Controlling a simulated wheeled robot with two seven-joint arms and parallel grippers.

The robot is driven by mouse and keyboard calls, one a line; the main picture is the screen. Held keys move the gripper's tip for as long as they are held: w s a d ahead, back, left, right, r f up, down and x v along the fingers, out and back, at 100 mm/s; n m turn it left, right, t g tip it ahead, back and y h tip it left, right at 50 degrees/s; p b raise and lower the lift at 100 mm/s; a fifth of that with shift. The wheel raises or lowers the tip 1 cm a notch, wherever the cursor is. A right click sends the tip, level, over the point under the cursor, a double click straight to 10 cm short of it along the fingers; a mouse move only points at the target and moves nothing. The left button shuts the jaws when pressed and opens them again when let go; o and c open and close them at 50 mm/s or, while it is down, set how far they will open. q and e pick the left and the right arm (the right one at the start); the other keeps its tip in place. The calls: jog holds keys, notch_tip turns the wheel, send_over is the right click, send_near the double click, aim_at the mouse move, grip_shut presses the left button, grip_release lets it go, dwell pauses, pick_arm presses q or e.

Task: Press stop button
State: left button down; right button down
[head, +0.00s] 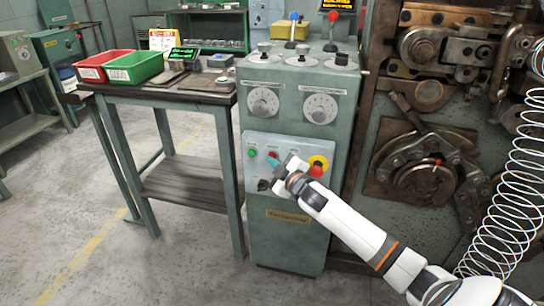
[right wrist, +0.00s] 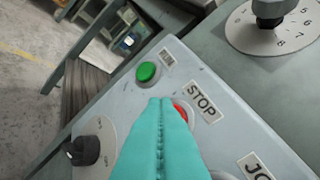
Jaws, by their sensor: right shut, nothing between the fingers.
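The red stop button (right wrist: 181,109) is on the sloped grey panel beside a STOP label (right wrist: 202,101) in the right wrist view. My right gripper (right wrist: 160,100) is shut and empty. Its teal fingertips overlap the left part of the button in that view, and I cannot tell whether they touch it. In the head view my right gripper (head: 273,161) is at the panel (head: 257,141), just below the small red button (head: 273,153). My left gripper is not in view.
A green button (right wrist: 148,73) is left of the stop button. A black knob (right wrist: 84,150) is at lower left. Dials (head: 263,102) are above. A table (head: 160,92) with bins stands left.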

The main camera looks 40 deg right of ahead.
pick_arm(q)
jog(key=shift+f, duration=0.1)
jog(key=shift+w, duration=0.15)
pick_arm(e)
jog(key=shift+w+d, duration=0.1)
dwell(0.3)
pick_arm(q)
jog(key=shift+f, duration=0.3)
pick_arm(e)
jog(key=shift+w+d, duration=0.15)
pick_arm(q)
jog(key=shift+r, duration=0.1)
pick_arm(e)
jog(key=shift+a+p, duration=0.2)
jog(key=shift+p, duration=0.1)
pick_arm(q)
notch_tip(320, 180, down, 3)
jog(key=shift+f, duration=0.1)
pick_arm(e)
jog(key=shift+s+a, duration=0.4)
jog(key=shift+s, duration=0.15)
